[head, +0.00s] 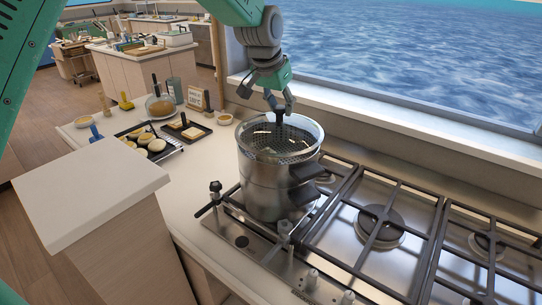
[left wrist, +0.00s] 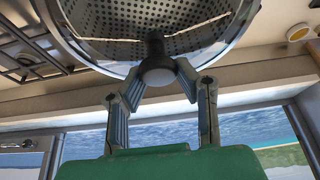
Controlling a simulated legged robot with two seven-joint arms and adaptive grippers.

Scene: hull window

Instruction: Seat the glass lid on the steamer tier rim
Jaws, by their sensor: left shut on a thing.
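The clear glass lid (head: 312,130) is at the top of the steel steamer tier (head: 262,180), which stands on the hob at the near left burner. My left gripper (head: 279,104) comes down from above and is shut on the lid's dark knob (head: 280,118). In the left wrist view the fingers (left wrist: 160,84) close around the round knob (left wrist: 157,66). The tier's perforated floor (left wrist: 110,18) shows through the glass. Whether the lid rests fully on the rim or hovers just above it cannot be told. My right gripper is not in view.
Black grates of the gas hob (head: 385,215) lie to the right. Dark handles (head: 305,183) stick out from the pot's right side. A tray of sliced vegetables (head: 150,148) and a small black tray (head: 187,130) lie on the left counter. The window sill (head: 400,125) runs behind.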

